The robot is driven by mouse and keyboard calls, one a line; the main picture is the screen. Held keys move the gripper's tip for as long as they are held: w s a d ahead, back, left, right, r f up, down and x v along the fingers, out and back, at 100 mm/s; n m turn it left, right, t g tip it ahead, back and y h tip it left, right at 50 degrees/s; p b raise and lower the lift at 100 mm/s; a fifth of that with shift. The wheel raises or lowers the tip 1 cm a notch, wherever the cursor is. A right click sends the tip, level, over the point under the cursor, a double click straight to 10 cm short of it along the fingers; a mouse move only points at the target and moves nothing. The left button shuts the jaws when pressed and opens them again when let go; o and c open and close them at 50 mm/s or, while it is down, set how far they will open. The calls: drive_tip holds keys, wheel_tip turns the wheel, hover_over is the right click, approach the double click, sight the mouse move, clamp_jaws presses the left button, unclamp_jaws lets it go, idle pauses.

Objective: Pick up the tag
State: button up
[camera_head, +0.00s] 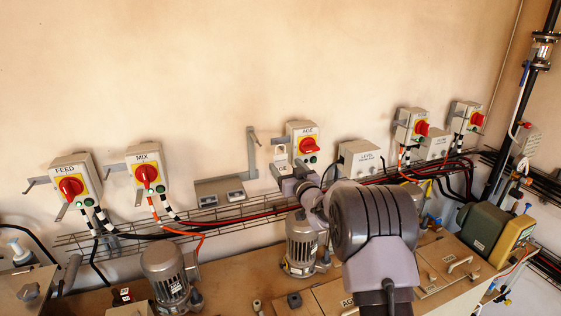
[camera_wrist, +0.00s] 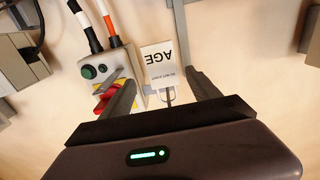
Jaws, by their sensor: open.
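The tag (camera_wrist: 158,62) is a white plate reading AGE, upside down in the wrist view. It hangs in front of the wall beside the AGE switch box, with a thin pale loop at its end. In the head view a small pale piece, probably the tag (camera_head: 281,151), shows just left of the AGE switch box (camera_head: 302,138). My gripper (camera_wrist: 163,88) is open, its two dark fingers on either side of the tag's line in the wrist view. The fingers appear apart from the tag; the exact depth is unclear. In the head view my gripper (camera_head: 289,177) is partly hidden by my arm.
The AGE box's red knob (camera_head: 308,145) is close to one finger. A grey bracket (camera_head: 253,150) stands to the left on the wall. A wire cable tray (camera_head: 235,212) runs below, with motors (camera_head: 166,276) on the bench. The upper wall is clear.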

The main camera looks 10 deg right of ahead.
sight(281, 158)
drive_tip(key=w, duration=0.2)
drive_tip(key=w+a+p, duration=0.1)
drive_tip(key=w, duration=0.1)
drive_tip(key=shift+w+a, duration=0.2)
drive_tip(key=shift+w, duration=0.1)
drive_tip(key=shift+s, duration=0.2)
drive_tip(key=shift+c, duration=0.9)
drive_tip(key=c, duration=1.2)
drive_tip(key=shift+w+r, duration=0.1)
drive_tip(key=shift+r, duration=0.5)
drive_tip(key=s+d+b, duration=0.1)
drive_tip(key=s, duration=0.5)
drive_tip(key=s+d+b, duration=0.1)
drive_tip(key=s, duration=0.5)
drive_tip(key=s+d+b, duration=0.1)
drive_tip(key=s, duration=0.4)
drive_tip(key=shift+s+d+r, duration=0.2)
drive_tip(key=shift+s+d, duration=0.1)
drive_tip(key=shift+s, duration=0.1)
